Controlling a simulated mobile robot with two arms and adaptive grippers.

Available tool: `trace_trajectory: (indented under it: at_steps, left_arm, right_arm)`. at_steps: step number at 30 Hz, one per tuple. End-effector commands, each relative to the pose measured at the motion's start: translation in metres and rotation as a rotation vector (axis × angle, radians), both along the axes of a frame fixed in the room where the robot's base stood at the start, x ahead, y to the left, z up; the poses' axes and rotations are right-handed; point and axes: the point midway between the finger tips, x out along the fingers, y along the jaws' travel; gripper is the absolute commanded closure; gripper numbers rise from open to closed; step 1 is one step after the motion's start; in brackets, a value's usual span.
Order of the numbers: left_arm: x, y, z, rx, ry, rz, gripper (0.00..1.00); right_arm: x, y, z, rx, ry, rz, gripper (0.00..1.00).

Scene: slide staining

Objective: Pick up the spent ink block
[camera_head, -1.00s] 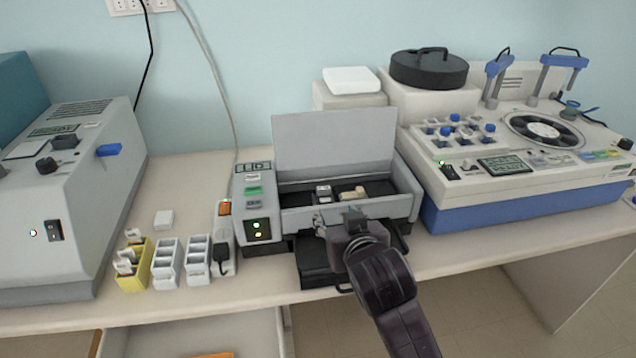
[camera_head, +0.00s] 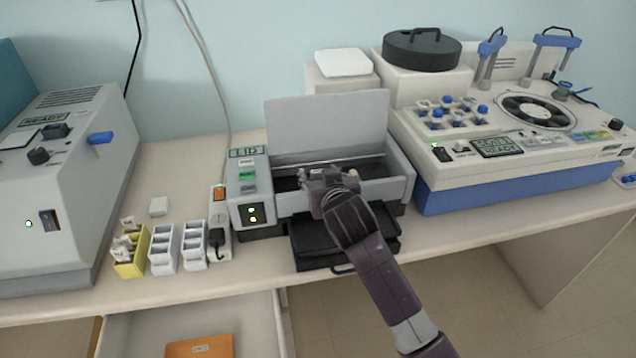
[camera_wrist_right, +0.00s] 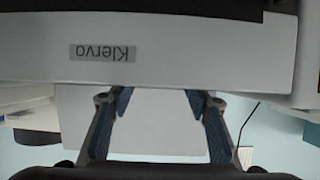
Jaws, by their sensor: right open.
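The grey printer (camera_head: 395,190) stands open at the middle of the bench, with its lid (camera_head: 325,125) raised. My right gripper (camera_head: 330,178) is over its open bay, with its fingers towards the lid. The gripper hides most of the bay, and I cannot pick out the spent ink block there now. In the right wrist view, my right gripper (camera_wrist_right: 158,105) is open with nothing between its fingers. The printer's "Klervo" front panel (camera_wrist_right: 200,50) crosses that view, upside down. My left gripper is not in view.
A blue-and-white machine (camera_head: 480,175) stands close on the right. A black tray (camera_head: 375,243) juts out below the bay.

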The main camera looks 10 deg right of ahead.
Motion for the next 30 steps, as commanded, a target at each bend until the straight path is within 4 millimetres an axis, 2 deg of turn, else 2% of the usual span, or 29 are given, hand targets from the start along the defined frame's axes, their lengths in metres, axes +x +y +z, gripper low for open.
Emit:
trace_trajectory:
  at_steps: [6,16,27,28,30]
  left_arm:
    - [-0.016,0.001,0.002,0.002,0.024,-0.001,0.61]
    - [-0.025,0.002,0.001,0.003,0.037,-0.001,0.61]
    - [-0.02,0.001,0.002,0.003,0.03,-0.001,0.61]
    - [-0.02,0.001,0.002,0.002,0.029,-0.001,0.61]
    - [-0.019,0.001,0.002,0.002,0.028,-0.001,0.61]
  right_arm:
    - [0.022,0.0,-0.008,0.0,0.0,0.0,0.55]
    - [0.025,0.0,-0.01,0.0,0.0,0.0,0.56]
    - [0.025,0.0,-0.01,0.0,0.0,0.0,0.97]
    - [0.025,0.0,-0.01,0.0,0.0,0.0,1.0]
    - [0.025,0.0,-0.01,0.0,-0.001,0.0,1.0]
